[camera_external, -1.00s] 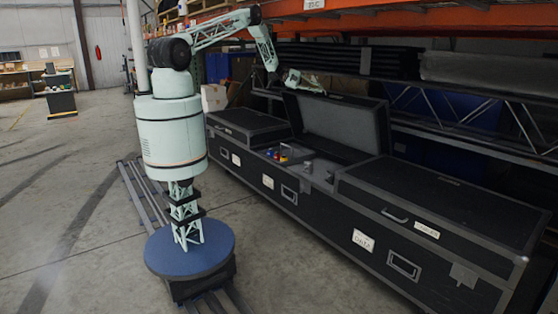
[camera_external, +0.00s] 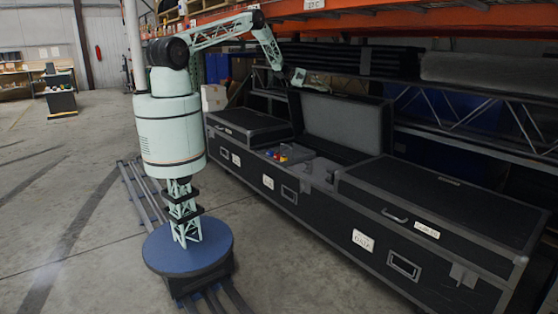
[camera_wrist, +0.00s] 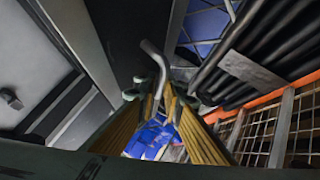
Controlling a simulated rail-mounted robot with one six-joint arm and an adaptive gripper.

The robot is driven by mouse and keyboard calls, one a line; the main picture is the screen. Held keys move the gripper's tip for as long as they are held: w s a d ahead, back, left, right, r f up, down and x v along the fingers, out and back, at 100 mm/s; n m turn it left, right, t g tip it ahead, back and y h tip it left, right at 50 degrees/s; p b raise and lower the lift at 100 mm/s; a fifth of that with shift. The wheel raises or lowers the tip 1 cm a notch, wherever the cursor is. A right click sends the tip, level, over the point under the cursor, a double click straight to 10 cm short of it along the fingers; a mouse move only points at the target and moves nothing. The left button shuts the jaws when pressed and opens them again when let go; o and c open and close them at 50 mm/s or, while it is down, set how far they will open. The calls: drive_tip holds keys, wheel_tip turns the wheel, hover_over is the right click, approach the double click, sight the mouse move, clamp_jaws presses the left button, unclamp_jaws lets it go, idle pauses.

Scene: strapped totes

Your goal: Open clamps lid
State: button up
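The clamps lid (camera_external: 343,119) is the raised lid over the middle section of the long black case. It stands steeply up, its grey padded inner face toward the outside camera. My gripper (camera_external: 297,77) is at the lid's upper left edge. The outside view is too small to show its fingers. In the wrist view my gripper (camera_wrist: 161,98) has its two ribbed fingers converging on a bent grey bar (camera_wrist: 153,62), which looks like a handle. The bar's lower end lies at the fingertips. I cannot tell whether they grip it or only touch it.
Shut lids cover the case's left section (camera_external: 248,122) and right section (camera_external: 440,200). Small coloured items (camera_external: 281,153) lie in the open middle. Orange shelving (camera_external: 430,20) and a metal truss (camera_external: 470,115) are close behind the lid.

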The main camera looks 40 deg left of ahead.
drive_tip(key=o, duration=0.3)
drive_tip(key=shift+o, duration=0.2)
drive_tip(key=shift+s+f, duration=0.1)
drive_tip(key=shift+a, duration=0.1)
drive_tip(key=v, duration=1.2)
drive_tip(key=shift+r, duration=0.2)
